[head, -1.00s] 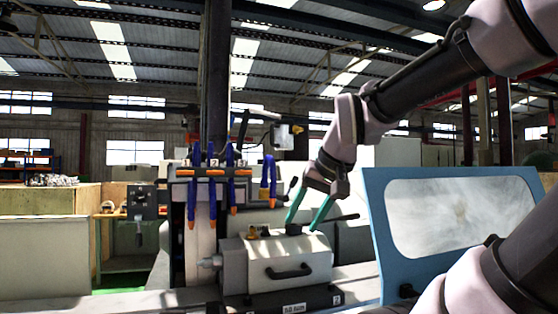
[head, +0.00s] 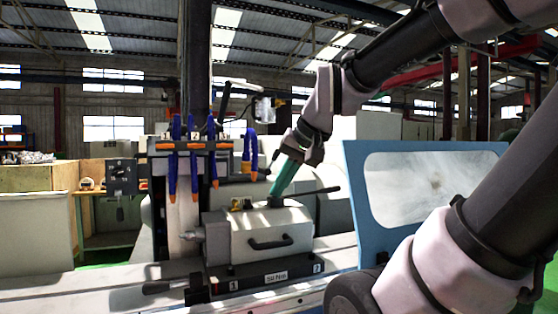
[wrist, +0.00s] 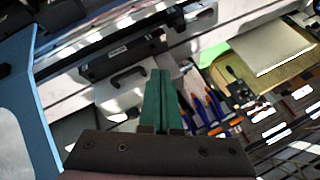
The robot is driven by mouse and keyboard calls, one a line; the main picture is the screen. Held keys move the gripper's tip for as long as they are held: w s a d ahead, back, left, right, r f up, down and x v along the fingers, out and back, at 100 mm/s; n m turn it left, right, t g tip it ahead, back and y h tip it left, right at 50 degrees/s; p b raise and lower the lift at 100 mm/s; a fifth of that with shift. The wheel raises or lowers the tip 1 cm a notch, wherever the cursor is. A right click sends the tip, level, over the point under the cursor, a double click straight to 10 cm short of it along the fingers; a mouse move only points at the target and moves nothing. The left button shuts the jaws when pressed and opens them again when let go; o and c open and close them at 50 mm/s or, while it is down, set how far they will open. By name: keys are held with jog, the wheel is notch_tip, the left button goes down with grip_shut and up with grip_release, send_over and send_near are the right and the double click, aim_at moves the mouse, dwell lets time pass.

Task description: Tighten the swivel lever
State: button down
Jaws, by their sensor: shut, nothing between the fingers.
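A grey box-shaped machine head (head: 238,235) with a black front handle stands on the machine table. A thin black lever (head: 322,191) shows above its top right, pointing right from near a dark round hub (head: 275,203). I cannot tell for certain that this is the swivel lever. My gripper (head: 274,199) has green fingers, shut and empty, with tips at or just above the hub; contact cannot be told. In the wrist view, my gripper (wrist: 161,74) points at the machine head (wrist: 121,97), and its fingers hide part of the top.
A blue-framed door with a window (head: 430,190) stands close on the right. Blue hoses with orange tips (head: 193,165) hang at the left. Another black lever (head: 158,287) sticks out low on the left by the machine's base.

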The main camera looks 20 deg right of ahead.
jog(key=w+d+r+m+t+y, duration=0.1)
jog(key=w+r+m+t+y, duration=0.15)
jog(key=w, duration=0.55)
jog(key=w+r+m+t+y, duration=0.1)
jog(key=w+m, duration=0.3)
jog(key=w, duration=0.4)
jog(key=w+d+r+m+t+y, duration=0.1)
jog(key=w+r+m+y, duration=0.15)
jog(key=w, duration=0.55)
jog(key=m+t+h, duration=0.6)
jog(key=m+h, duration=0.4)
jog(key=m, duration=0.1)
send_near(273, 160)
jog(key=s+d, duration=0.2)
jog(key=d, duration=0.2)
jog(key=shift+r, duration=0.4)
jog(key=w, duration=1)
jog(key=shift+d+f, duration=0.2)
jog(key=shift+d, duration=0.1)
